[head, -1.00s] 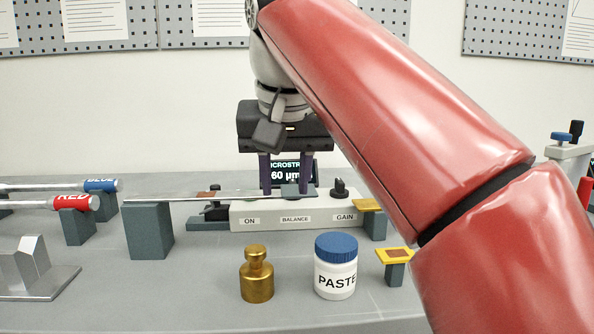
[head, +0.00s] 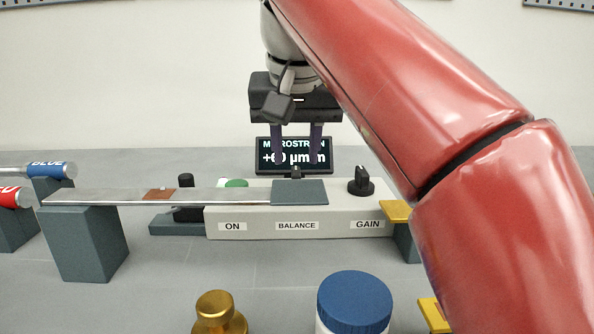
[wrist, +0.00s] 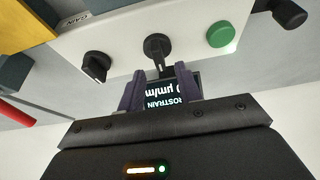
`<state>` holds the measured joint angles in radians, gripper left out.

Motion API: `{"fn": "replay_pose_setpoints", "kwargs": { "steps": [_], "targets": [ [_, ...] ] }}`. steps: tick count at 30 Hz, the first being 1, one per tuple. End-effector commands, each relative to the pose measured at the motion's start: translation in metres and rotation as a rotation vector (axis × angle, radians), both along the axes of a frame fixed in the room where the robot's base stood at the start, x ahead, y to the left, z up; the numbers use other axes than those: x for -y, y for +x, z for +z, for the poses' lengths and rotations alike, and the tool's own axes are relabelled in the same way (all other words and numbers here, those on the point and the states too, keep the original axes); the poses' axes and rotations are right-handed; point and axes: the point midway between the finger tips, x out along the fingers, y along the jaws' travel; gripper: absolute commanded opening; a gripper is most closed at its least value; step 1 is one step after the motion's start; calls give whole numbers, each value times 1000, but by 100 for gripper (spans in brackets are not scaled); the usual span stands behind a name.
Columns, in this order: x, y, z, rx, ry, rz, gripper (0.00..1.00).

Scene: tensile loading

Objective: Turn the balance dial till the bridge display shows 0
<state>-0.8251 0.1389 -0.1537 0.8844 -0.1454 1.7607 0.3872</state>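The bridge display (head: 293,165) stands behind the bridge box (head: 345,212) and reads about +60 µm/m, partly covered by my fingers. The black balance dial (head: 296,173) is above the BALANCE label, its lower part hidden by the grey plate on the beam's end. In the wrist view the dial (wrist: 157,47) shows whole, just beyond my fingertips. My gripper (head: 297,158) is open, pointing down, with its fingers apart and nothing between them. In the wrist view my gripper (wrist: 159,80) is lined up with the dial, and the display (wrist: 165,98) shows between the fingers.
The metal beam (head: 225,195) runs from a grey block (head: 85,245) to the plate in front of the dial. The gain knob (head: 361,181) is right of the dial; the green button (head: 236,183) is left. A brass weight (head: 217,315) and blue-lidded jar (head: 355,300) stand in front.

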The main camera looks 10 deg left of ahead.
Motion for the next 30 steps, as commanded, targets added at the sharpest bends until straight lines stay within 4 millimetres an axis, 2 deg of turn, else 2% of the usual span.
{"fn": "replay_pose_setpoints", "kwargs": {
  "steps": [1, 6, 17, 25, 30],
  "targets": [
    [-1, 3, -11, -1, -1, 1, 35],
    [-2, 10, -28, 0, 0, 0, 35],
    [-3, 13, -32, 1, 0, 0, 35],
    [-3, 13, -32, 1, 0, 0, 0],
    [-3, 13, -32, 1, 0, 2, 0]
  ]
}}
